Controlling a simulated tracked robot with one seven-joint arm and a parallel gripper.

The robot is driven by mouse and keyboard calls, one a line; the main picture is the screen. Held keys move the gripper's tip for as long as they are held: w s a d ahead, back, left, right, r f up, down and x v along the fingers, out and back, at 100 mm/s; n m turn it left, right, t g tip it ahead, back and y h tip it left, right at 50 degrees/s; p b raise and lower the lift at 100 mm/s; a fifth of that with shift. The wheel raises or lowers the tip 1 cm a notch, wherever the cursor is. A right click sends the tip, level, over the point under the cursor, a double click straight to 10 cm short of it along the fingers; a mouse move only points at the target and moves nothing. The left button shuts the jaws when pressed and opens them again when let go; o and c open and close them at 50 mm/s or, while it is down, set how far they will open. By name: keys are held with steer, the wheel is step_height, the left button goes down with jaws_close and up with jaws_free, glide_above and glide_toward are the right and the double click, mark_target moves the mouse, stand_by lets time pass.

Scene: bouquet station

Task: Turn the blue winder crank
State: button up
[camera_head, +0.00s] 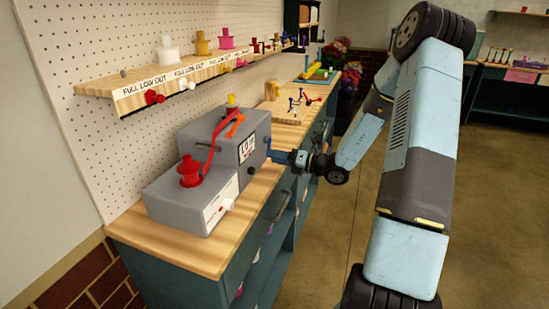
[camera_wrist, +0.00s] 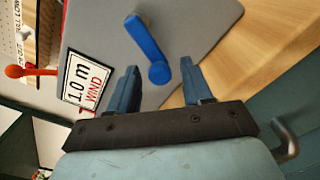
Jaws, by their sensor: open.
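The blue winder crank (camera_wrist: 148,45) is a blue arm with a round knob on the grey face of the winder box (camera_wrist: 205,20), beside a label reading "1.0 m WIND" (camera_wrist: 85,80). My gripper (camera_wrist: 158,78) is open, and in the wrist view the crank's knob lies between the lines of its two blue fingers, near the tips. I cannot tell whether they touch it.
A shelf (camera_head: 130,95) with spools hangs behind. The floor at right is clear.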

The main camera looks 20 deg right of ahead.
steer(key=v, duration=1.2)
steer(key=shift+s+d, duration=0.15)
steer(key=shift+d, duration=0.2)
steer(key=s+a+r+n+g+h, duration=0.3)
steer(key=s+a+r+n+g, duration=0.3)
steer(key=n, duration=0.3)
steer(key=s+a+r+n+g+h, duration=0.2)
steer(key=s+a+r+n+g, duration=0.15)
steer(key=s+a+n, duration=0.45)
steer(key=s+d+r+n+t+h, duration=0.1)
steer(key=s+r+n+h, duration=0.3)
steer(key=n, duration=0.5)
steer(key=s+d+r+n+t+h, duration=0.2)
steer(key=s+r+n+h, duration=0.3)
steer(key=s+r+n, duration=0.3)
steer(key=shift+s+d+r+n+t+h, duration=0.25)
steer(key=shift+s+n+t, duration=0.2)
steer(key=shift+t, duration=0.3)
